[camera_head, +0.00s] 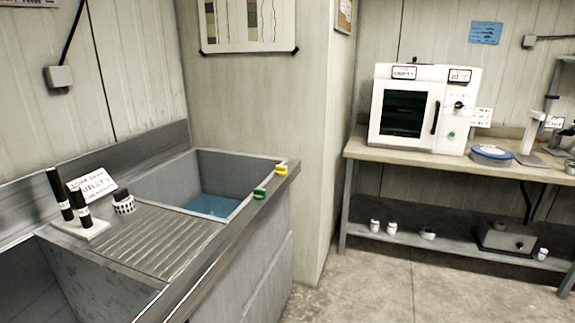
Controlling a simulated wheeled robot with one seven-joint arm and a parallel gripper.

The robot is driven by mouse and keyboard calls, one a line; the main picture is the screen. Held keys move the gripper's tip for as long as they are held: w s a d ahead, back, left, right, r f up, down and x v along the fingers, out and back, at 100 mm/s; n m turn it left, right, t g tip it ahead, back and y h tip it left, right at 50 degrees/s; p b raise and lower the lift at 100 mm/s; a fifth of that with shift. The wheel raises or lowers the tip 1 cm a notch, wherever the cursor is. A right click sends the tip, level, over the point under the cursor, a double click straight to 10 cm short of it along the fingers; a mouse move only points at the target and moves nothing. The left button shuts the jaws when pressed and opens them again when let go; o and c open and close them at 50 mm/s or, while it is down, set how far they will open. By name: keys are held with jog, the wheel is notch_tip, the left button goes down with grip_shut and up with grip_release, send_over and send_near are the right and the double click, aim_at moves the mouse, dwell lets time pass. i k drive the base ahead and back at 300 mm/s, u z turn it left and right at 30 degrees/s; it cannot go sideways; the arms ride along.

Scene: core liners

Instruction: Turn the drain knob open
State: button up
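A grey sink unit stands at the left, with a basin (168,186) at its far end. Blue water (212,205) covers the bottom of this basin. A green knob (260,194) and a yellow knob (282,170) sit on the front right rim of the unit, beside the basin. I cannot tell from their look which is the drain knob, nor whether either is turned. A white sign (93,185) stands behind the ribbed drainboard, its small lettering hard to read. The drain itself does not show. My gripper is not in view.
A white block with black cylinders (80,229) and a small white slotted cup (123,204) stand by the drainboard (150,243). A white oven (425,110) stands on the workbench (375,149) at right. The concrete floor (365,285) before the bench is clear.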

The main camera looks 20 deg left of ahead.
aim_at(280, 171)
jog(key=z, duration=0.25)
jog(key=i, duration=0.15)
jog(key=u, duration=0.55)
jog(key=k, duration=0.85)
jog(key=z, duration=0.85)
jog(key=k, duration=0.45)
jog(key=z, duration=0.15)
jog(key=i, duration=1.1)
jog(key=u, duration=1.15)
jog(key=i, duration=0.85)
jog(key=u, duration=1)
jog(key=i, duration=0.45)
jog(key=u, duration=0.3)
